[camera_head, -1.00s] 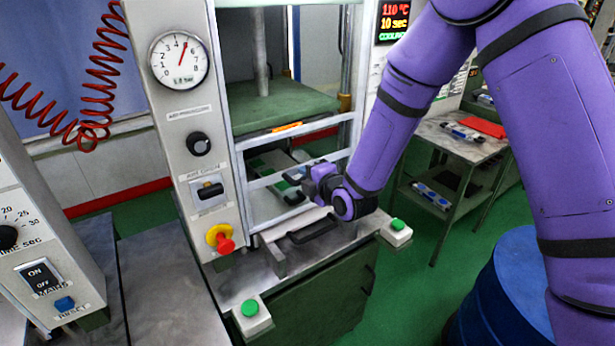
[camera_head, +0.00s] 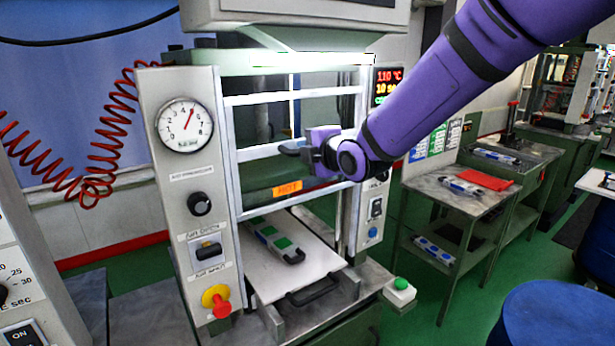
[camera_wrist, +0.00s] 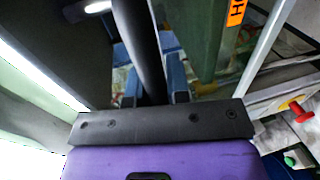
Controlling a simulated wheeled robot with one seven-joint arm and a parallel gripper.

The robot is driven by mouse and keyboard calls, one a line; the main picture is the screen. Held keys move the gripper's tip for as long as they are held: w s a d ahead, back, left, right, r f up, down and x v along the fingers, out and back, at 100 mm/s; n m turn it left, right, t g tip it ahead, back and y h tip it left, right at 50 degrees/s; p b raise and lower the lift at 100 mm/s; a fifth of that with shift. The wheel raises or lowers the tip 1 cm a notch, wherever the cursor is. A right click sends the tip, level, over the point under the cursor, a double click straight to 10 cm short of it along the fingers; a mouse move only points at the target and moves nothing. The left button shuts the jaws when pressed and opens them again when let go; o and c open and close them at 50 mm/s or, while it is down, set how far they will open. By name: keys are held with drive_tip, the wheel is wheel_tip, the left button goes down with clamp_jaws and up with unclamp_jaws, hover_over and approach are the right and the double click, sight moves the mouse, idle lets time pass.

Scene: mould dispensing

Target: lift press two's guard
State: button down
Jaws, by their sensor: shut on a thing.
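Press two's guard (camera_head: 262,152) is a silver barred frame across the front of the press, between its two uprights. It stands raised, with an open gap below it. My gripper (camera_head: 302,149) is at the guard's front, shut on its dark handle bar. In the wrist view my gripper (camera_wrist: 153,90) has its fingers on either side of the black handle bar (camera_wrist: 140,45). The fingertips are partly hidden behind the bar and the gripper body.
Below the guard, a mould with green squares (camera_head: 283,246) lies on a pale plate (camera_head: 262,280) with a black front handle. The gauge panel (camera_head: 185,180) is at the left, with a red stop knob (camera_head: 221,309). A side table (camera_head: 440,190) and blue drum (camera_head: 560,310) stand right.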

drive_tip(key=shift+r, duration=1.3)
drive_tip(key=c, duration=1.1)
unclamp_jaws()
drive_tip(key=v, duration=1)
drive_tip(key=shift+s+d, duration=0.2)
drive_tip(key=shift+s, duration=0.1)
